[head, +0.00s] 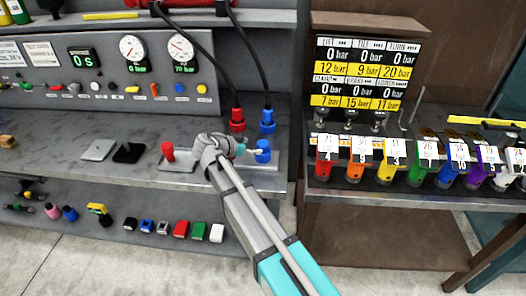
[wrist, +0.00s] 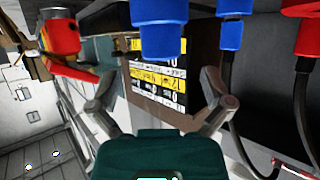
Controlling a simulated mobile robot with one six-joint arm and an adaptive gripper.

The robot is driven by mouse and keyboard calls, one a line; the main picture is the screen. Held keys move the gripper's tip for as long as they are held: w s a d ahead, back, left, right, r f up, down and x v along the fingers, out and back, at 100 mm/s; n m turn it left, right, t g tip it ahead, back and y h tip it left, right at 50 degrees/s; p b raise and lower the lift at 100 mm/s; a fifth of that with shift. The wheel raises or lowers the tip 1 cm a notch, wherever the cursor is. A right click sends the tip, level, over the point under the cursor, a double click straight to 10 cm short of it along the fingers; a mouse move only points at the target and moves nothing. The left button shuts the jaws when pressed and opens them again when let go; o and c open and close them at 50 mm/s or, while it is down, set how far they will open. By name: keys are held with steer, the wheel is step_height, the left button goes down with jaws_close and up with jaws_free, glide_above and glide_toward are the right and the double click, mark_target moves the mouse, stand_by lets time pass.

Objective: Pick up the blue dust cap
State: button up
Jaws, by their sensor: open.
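The blue dust cap (head: 263,150) stands on a grey plate on the bench, just right of my gripper (head: 248,151) in the head view. In the wrist view a blue cap (wrist: 162,38), which I take to be the dust cap, is at the top centre. It lies beyond the spread fingers of my gripper (wrist: 158,82). The fingers are open and empty, with a visible gap to the cap. The cap's far end is cut off by the wrist view's top edge.
A red cap (head: 168,151) stands on the bench to the left. Red (head: 237,120) and blue (head: 267,121) hose connectors stand close behind the blue cap, with black hoses above. Numbered coloured holders (head: 362,160) line the right bench. Small blocks fill the lower shelf (head: 150,247).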

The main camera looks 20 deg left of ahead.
mark_target(259, 145)
steer(key=shift+b+x, duration=1.1)
steer(key=shift+x, duration=1.5)
steer(key=shift+r, duration=0.1)
steer(key=c, duration=1.2)
